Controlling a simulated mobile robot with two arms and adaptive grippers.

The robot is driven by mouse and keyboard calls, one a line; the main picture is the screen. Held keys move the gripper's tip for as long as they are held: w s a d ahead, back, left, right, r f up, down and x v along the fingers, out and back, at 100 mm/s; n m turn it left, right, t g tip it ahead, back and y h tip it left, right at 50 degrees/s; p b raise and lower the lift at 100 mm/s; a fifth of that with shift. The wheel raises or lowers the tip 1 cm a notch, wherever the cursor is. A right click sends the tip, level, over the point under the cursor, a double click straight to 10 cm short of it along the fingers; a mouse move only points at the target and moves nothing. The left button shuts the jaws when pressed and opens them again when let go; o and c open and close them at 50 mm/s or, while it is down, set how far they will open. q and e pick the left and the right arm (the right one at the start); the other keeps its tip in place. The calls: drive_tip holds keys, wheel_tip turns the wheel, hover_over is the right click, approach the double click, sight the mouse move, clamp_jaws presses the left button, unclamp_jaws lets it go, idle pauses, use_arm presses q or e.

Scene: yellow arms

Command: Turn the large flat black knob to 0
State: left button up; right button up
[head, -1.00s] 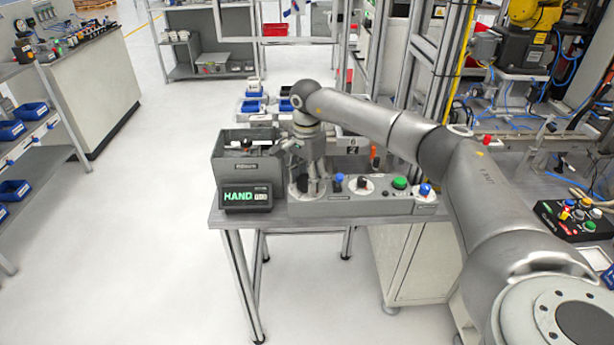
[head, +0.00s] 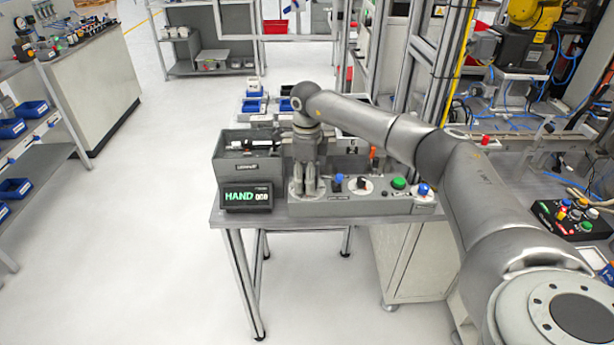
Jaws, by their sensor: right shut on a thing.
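My right gripper (head: 304,190) points straight down at the left end of the grey control panel (head: 340,207) on the bench. Its fingers are close together and shut on the large flat black knob, which they almost fully hide. The knob's mark and the scale around it cannot be read. A smaller black knob on a white dial (head: 370,189) sits further right on the panel, apart from the gripper. My left gripper is not in view.
A display (head: 247,197) showing "HAND" and small digits stands left of the panel, before a grey bin (head: 225,172). Open floor lies left.

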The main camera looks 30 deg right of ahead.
drive_tip(key=m, duration=0.4)
drive_tip(key=shift+r+m+p, duration=0.1)
drive_tip(key=shift+m+p, duration=0.2)
drive_tip(key=shift+p, duration=0.1)
drive_tip(key=m+p, duration=0.1)
drive_tip(key=m, duration=0.3)
drive_tip(key=shift+m, duration=0.3)
drive_tip(key=m+p, duration=0.1)
drive_tip(key=m, duration=0.3)
drive_tip(key=shift+d, duration=0.1)
drive_tip(key=shift+m+p, duration=0.45)
drive_tip(key=shift+m, duration=1.65)
drive_tip(key=o, duration=1)
drive_tip(key=shift+o, duration=0.2)
